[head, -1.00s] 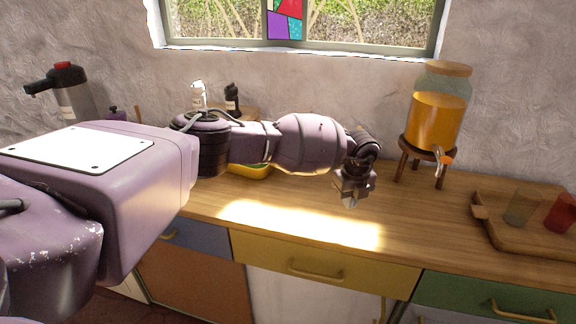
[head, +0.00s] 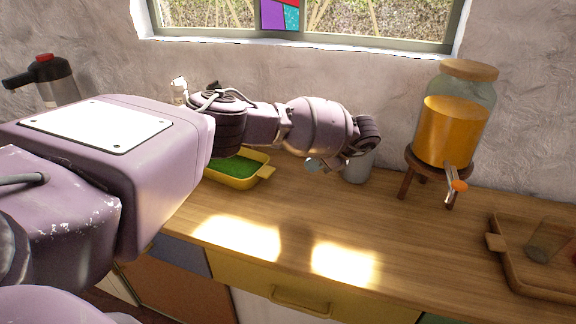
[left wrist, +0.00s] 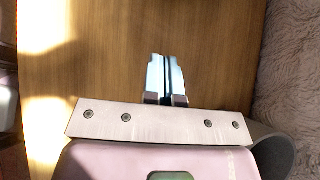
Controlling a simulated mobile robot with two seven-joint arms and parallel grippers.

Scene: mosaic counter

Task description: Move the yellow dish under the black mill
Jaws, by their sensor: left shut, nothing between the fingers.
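The yellow dish (head: 262,176) is a shallow rectangular tray with handles and a green inside. It sits on the wooden counter, partly hidden behind my left arm. In the left wrist view the gripper's fingers (left wrist: 165,75) are shut together and empty over bare wood. My right gripper is out of view.
A grey cylinder (head: 357,168) shows just behind my left wrist. A juice dispenser (head: 450,125) on a wooden stand is further right. A wooden tray (head: 510,275) with cups is at the far right. The front middle counter is clear.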

